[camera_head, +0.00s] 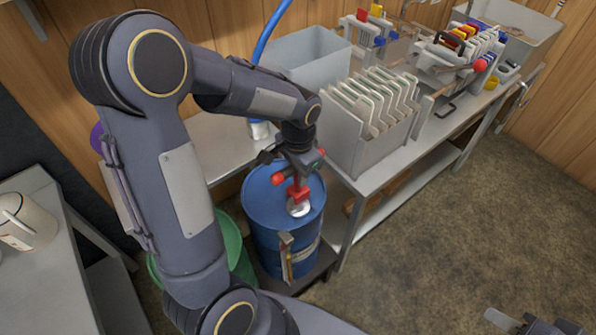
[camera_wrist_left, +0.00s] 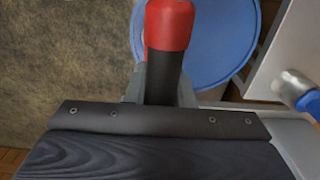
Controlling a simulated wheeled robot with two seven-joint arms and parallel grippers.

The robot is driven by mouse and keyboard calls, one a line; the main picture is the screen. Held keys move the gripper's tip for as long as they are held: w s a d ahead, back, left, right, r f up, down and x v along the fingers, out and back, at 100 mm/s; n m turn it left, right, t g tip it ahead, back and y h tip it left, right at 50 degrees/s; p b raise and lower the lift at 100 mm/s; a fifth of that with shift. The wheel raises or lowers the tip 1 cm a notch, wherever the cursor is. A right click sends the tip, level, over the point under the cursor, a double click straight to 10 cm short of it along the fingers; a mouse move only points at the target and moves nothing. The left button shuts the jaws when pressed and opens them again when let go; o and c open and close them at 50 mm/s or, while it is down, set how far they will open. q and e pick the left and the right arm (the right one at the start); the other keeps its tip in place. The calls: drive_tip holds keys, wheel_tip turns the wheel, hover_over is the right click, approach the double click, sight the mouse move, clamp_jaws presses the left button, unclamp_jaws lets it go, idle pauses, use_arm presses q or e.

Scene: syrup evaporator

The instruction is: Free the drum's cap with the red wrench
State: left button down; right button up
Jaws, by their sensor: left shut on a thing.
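The blue drum (camera_head: 262,197) stands upright below my left gripper. The wrench's red head (camera_head: 299,191) is over a pale round cap (camera_head: 298,208) on the drum's top; I cannot tell whether it is fully seated. My left gripper (camera_head: 299,160) is shut on the wrench. In the left wrist view, the wrench's dark handle with a red end (camera_wrist_left: 168,25) sticks out between the grey fingers (camera_wrist_left: 162,85). The drum's top (camera_wrist_left: 222,40) shows behind it there; the cap is hidden. My right gripper (camera_head: 535,324) is partly in view at the lower right, away from the drum.
A metal bench (camera_head: 362,183) right of the drum carries a grey plate rack (camera_head: 358,140) and a grey tub (camera_head: 309,60). A green bucket (camera_head: 231,243) stands left of the drum. A blue hose (camera_head: 270,32) hangs behind my arm. The floor at right is clear.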

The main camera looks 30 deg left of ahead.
use_arm(q)
drive_tip(key=shift+f, duration=0.45)
drive_tip(key=shift+f+b, duration=1.05)
drive_tip(key=shift+b, duration=0.05)
drive_tip(key=shift+f, duration=0.2)
drive_tip(key=shift+f+b, duration=0.35)
drive_tip(key=shift+b, duration=0.1)
drive_tip(key=n, duration=0.4)
drive_tip(key=shift+n, duration=0.9)
